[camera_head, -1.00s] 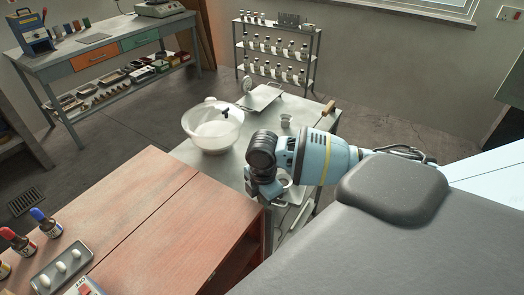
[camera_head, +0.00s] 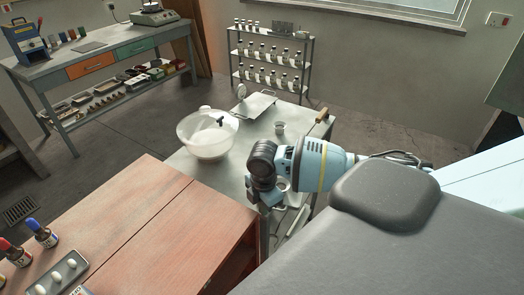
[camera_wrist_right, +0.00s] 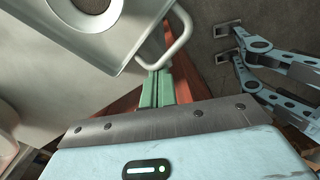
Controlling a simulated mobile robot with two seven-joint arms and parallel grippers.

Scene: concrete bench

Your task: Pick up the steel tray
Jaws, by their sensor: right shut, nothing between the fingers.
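The steel tray (camera_wrist_right: 128,48) is a pale grey flat piece with a wire loop handle (camera_wrist_right: 182,38) at its edge, seen close in the right wrist view. A round metal dish with a dark centre (camera_wrist_right: 92,14) sits on it. In the head view the tray is mostly hidden behind my right gripper (camera_head: 264,198), at the near end of the metal table. My right gripper is shut and empty. Its green fingers (camera_wrist_right: 158,76) point at the handle, their tips close to it; whether they touch, I cannot tell. My left gripper is not in view.
On the metal table (camera_head: 235,177) stand a clear bowl (camera_head: 208,138), a small cup (camera_head: 280,128) and a flat pan (camera_head: 258,104) beside a dial. A reddish wooden bench (camera_head: 150,215) adjoins it at the left. Bottles (camera_head: 40,232) and a pill tray (camera_head: 66,272) stand there.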

